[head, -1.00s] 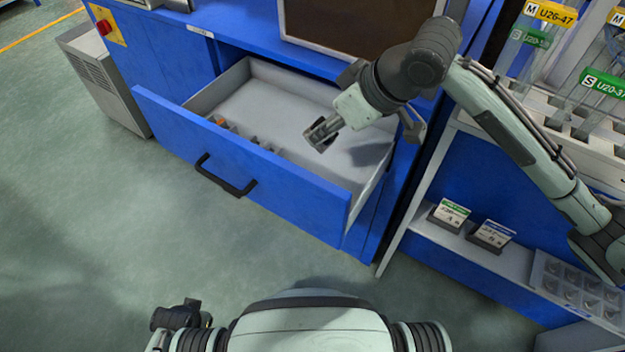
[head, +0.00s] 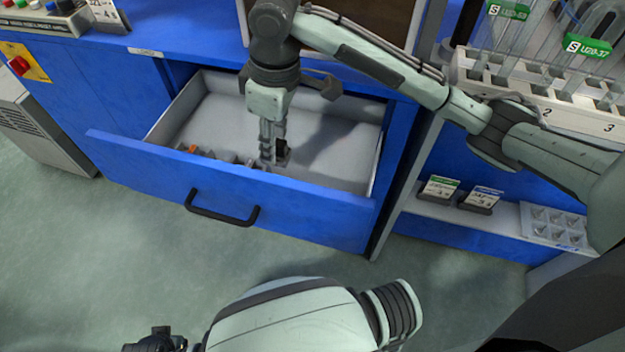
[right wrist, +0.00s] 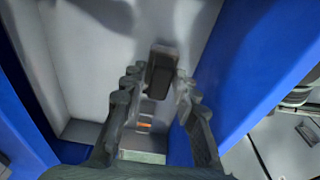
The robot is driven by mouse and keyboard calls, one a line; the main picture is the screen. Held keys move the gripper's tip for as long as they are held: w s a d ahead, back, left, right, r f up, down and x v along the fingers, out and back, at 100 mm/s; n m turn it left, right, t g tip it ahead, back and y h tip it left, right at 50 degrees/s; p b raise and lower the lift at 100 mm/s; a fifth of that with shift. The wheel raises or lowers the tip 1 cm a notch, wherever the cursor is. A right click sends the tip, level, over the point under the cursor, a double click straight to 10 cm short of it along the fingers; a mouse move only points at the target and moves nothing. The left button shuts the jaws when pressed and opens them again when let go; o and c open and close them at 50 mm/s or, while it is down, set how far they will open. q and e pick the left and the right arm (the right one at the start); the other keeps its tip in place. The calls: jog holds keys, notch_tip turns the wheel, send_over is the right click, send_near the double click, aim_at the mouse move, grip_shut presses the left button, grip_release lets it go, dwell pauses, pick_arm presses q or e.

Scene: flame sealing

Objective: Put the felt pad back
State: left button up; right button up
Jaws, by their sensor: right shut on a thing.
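The blue drawer (head: 240,190) stands open with a pale grey inside. My right gripper (head: 272,160) points down into it, near the inner side of its front panel. In the right wrist view the same gripper (right wrist: 158,85) has its two fingers closed in on a small dark block with a grey edge, which I take to be the felt pad (right wrist: 160,74). In the head view the pad shows as a dark spot (head: 282,147) at the fingertips. I cannot tell whether it touches the drawer floor. My left gripper (head: 160,340) is only partly seen at the bottom edge.
Small dividers and an orange item (head: 192,149) line the drawer's front left inside. The drawer's right and back floor is clear. A shelf (head: 412,210) with small label stands and a clear tray (head: 553,226) is at right, below a tube rack (head: 530,98).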

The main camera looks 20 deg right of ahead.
jog(key=s+d+f, duration=0.1)
jog(key=d, duration=0.1)
jog(key=s+d+f, duration=0.3)
jog(key=d, duration=0.1)
jog(key=shift+s+d+f, duration=0.15)
jog(key=shift+d+f, duration=0.1)
jog(key=shift+f, duration=2.05)
jog(key=o, duration=1.1)
jog(key=shift+r, duration=0.15)
jog(key=r, duration=0.7)
jog(key=d+r, duration=0.1)
jog(key=r, duration=0.3)
jog(key=shift+s+r, duration=0.35)
jog(key=shift+s, duration=0.05)
